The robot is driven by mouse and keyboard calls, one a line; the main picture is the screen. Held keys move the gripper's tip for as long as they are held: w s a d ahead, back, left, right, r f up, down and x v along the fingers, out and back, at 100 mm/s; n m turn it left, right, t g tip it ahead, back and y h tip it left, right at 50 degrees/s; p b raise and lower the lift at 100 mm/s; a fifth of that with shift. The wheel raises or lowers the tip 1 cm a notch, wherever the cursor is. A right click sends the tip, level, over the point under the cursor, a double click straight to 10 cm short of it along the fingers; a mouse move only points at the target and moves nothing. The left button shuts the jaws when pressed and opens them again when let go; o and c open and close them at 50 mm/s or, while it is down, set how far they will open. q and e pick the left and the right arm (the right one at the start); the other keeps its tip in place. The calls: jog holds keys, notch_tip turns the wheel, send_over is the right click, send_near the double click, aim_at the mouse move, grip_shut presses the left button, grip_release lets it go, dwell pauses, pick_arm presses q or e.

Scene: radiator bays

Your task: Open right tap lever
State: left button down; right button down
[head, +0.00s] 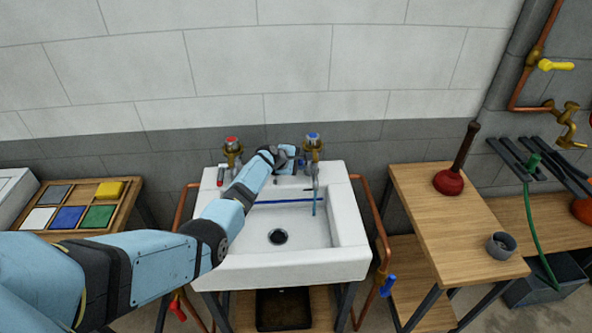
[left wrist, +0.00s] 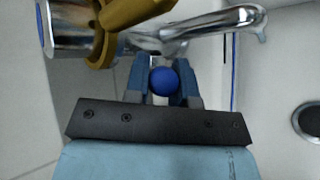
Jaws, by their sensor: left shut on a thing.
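The right tap (head: 312,146) has a blue-marked top and a chrome spout over the white sink (head: 350,240). My left gripper (head: 290,160) is at its left side, reaching in over the sink. In the left wrist view my left gripper (left wrist: 163,88) is shut on the blue-ended tap lever (left wrist: 165,80), with the blue ball between its fingers. The tap's chrome spout (left wrist: 215,22) and brass part (left wrist: 125,14) are just beyond. My right gripper is not in view.
The left tap (head: 232,148) has a red-marked top. A wooden bench (head: 440,215) with a red plunger (head: 448,182) and a grey cup (head: 501,245) stands right. A tray of coloured blocks (head: 120,205) is left. Copper pipes (head: 374,215) flank the sink.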

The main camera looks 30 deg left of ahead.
pick_arm(q)
jog(key=shift+w+a+r+g, duration=0.1)
jog(key=shift+w+r+g, duration=0.1)
jog(key=shift+g, duration=0.1)
dwell(0.4)
jog(key=c, duration=1)
grip_release()
jog(key=shift+o, duration=0.2)
jog(key=shift+r, duration=0.1)
